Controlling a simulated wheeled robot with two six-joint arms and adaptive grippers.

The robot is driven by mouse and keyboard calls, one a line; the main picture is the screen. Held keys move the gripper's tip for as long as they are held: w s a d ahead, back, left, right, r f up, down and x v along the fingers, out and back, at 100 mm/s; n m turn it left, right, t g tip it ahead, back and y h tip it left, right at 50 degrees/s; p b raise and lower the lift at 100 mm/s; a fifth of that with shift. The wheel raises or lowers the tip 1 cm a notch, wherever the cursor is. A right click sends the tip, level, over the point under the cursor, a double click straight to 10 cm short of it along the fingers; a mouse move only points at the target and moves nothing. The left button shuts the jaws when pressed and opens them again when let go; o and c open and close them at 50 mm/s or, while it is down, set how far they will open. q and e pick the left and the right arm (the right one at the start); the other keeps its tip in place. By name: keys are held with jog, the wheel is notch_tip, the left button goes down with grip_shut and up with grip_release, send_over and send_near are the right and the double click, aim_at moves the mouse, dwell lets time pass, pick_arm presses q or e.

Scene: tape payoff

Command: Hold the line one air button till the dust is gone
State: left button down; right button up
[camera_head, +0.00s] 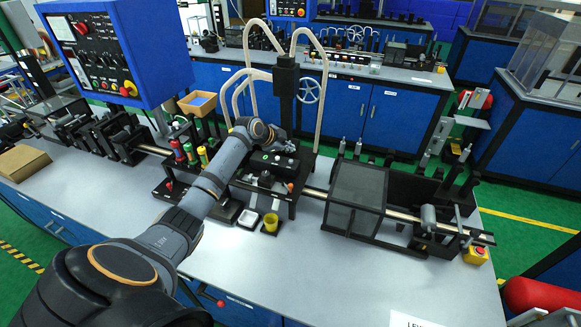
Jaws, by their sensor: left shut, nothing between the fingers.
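My left arm reaches in from the lower left, and my left gripper (287,146) is over the back of a black control box (272,166) in the middle of the bench. The gripper looks small and dark against the box; it is shut with nothing held. Small light and green buttons show on the box top; which one is the line one air button I cannot tell. Whether the fingertips touch a button I cannot tell. No dust can be made out at this size. My right gripper is not in view.
A blue panel (122,45) with knobs stands at the left. White hoses (325,90) arch behind the box. Bottles with colored tops (190,153) stand left.

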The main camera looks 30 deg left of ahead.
aim_at(289, 164)
pick_arm(q)
notch_tip(289, 164, down, 3)
jog(key=shift+w+r+b, duration=0.15)
jog(key=shift+r+b, duration=0.05)
jog(key=shift+b, duration=0.3)
jog(key=shift+f, duration=0.15)
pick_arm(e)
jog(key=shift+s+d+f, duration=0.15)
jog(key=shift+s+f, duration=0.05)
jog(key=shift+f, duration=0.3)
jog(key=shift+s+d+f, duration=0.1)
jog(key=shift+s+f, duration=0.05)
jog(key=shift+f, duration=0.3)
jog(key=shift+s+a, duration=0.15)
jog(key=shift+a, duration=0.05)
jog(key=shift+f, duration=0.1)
pick_arm(q)
jog(key=shift+f, duration=0.35)
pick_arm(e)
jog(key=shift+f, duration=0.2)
pick_arm(q)
jog(key=shift+f+b, duration=0.5)
jog(key=shift+b, duration=0.1)
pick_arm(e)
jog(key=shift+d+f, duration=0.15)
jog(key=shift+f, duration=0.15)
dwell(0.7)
